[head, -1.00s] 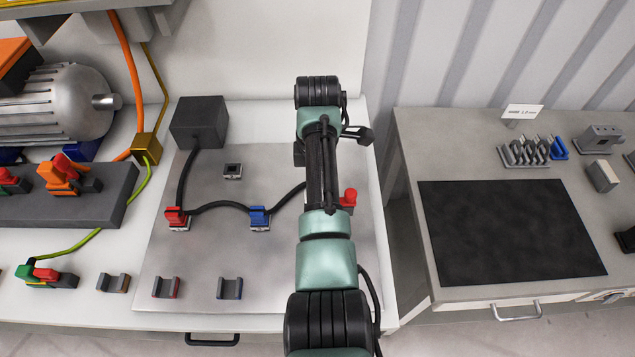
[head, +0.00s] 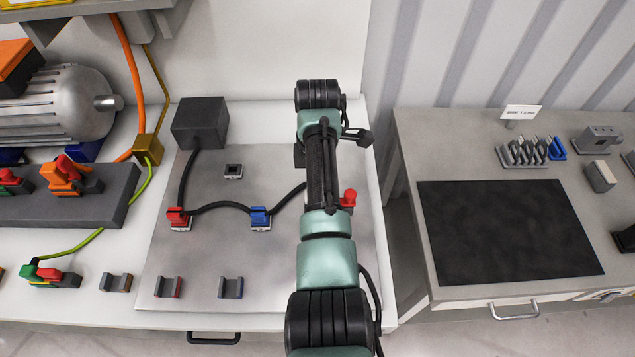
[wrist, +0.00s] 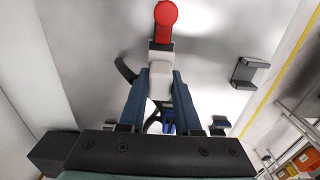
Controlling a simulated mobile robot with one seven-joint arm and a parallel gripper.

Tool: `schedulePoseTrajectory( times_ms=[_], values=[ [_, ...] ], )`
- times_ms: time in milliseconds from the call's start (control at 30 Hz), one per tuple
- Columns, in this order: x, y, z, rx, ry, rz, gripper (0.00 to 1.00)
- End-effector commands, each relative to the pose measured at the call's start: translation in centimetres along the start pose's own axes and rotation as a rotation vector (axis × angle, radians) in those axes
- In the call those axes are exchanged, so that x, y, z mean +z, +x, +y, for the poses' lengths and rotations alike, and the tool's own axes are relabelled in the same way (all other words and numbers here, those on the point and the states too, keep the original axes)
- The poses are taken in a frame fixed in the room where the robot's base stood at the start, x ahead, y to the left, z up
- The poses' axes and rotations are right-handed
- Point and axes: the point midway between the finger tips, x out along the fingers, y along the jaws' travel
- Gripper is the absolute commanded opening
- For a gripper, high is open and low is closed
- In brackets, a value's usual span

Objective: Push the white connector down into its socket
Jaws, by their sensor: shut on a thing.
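The white connector (wrist: 159,76) is between the two blue fingers of my gripper (wrist: 160,82) in the wrist view, and the fingers are shut on it. A red round-ended lever (wrist: 165,14) stands out just beyond the white body. The same red lever (head: 349,197) shows to the right of my arm in the head view, where my arm hides the white body and my fingers. A black cable (head: 290,196) runs from the blue connector and goes behind my arm. The socket under the white connector is hidden, so I cannot tell how deep it sits.
A bench with a black mat (head: 508,235) stands right, across a gap.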

Motion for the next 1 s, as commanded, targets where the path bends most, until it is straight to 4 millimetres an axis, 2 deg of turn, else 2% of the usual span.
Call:
schedulePoseTrajectory(
  times_ms=[467, 1000],
  values=[
    [0.0, 0.3, 0.0, 0.000, 0.000, 0.000, 0.00],
    [0.0, 2.4, 0.0, -0.001, 0.000, 0.000, 0.00]
  ],
)
